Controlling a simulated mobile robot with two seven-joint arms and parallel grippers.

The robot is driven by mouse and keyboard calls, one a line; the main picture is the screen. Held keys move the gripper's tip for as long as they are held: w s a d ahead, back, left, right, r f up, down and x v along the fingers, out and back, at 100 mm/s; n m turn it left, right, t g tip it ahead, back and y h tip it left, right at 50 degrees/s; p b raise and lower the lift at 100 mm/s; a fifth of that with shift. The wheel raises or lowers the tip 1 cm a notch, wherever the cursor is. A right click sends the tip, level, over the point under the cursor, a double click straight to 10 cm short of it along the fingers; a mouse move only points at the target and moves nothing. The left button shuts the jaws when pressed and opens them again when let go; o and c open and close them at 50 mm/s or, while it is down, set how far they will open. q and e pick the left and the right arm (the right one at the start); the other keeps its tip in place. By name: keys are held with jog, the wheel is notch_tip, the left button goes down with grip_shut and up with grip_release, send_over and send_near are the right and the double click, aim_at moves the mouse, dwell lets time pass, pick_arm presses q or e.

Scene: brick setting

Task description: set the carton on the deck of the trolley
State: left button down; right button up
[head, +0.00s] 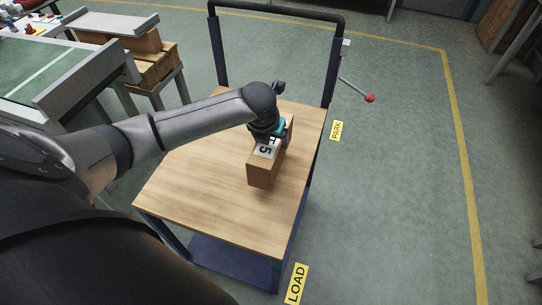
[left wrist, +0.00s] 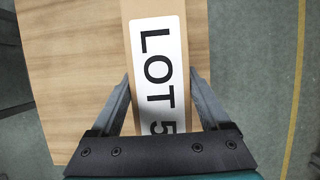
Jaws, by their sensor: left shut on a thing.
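The carton (head: 262,174) is a brown box with a white label on top; in the left wrist view the carton (left wrist: 184,10) shows "LOT 5" on its label. My left gripper (head: 268,140) is shut on the carton, with one finger on each side of it in the left wrist view (left wrist: 160,100). The carton is over the wooden deck of the trolley (head: 200,190), towards its right side. I cannot tell whether its underside touches the deck. The trolley has dark blue posts and a black handle (head: 275,10) at the far end. My right gripper is not in view.
A conveyor (head: 90,80) with a green belt stands at the left, beside brown boxes (head: 155,65) on a stand. A lever with a red knob (head: 369,98) sticks out right of the trolley. Yellow LOAD (head: 296,284) and PARK (head: 336,130) signs lie right of it.

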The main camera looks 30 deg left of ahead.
aim_at(266, 149)
pick_arm(q)
jog(key=shift+w+f+b, duration=0.15)
jog(key=shift+f+b, duration=0.75)
jog(key=shift+f, duration=2.2)
grip_release()
jog(key=shift+f, duration=0.15)
jog(key=p+v, duration=0.4)
jog(key=v, duration=0.8)
jog(key=shift+s, duration=0.2)
